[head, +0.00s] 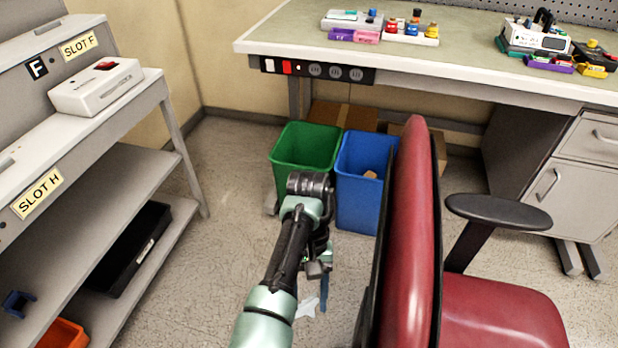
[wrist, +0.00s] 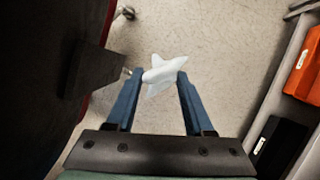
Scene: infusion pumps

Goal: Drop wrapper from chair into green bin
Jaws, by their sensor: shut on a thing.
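The wrapper (wrist: 165,72) is a small whitish, crumpled piece. In the wrist view it sits between the blue fingertips of my gripper (wrist: 160,76), which is shut on it. In the head view the wrapper (head: 306,308) shows low, at the lower end of my gripper (head: 320,292), with floor behind it. The green bin (head: 284,158) stands on the floor beyond my arm, its open top partly in view; my wrist covers part of its front. The red chair (head: 412,220) stands just right of my gripper, its backrest upright; its seat (head: 500,318) looks empty.
A blue bin (head: 358,205) stands right beside the green one, with something brown inside. Cardboard boxes (head: 345,115) lie behind them under the workbench (head: 290,40). A grey shelf rack (head: 190,190) is on the left. Bare floor lies between rack and bins.

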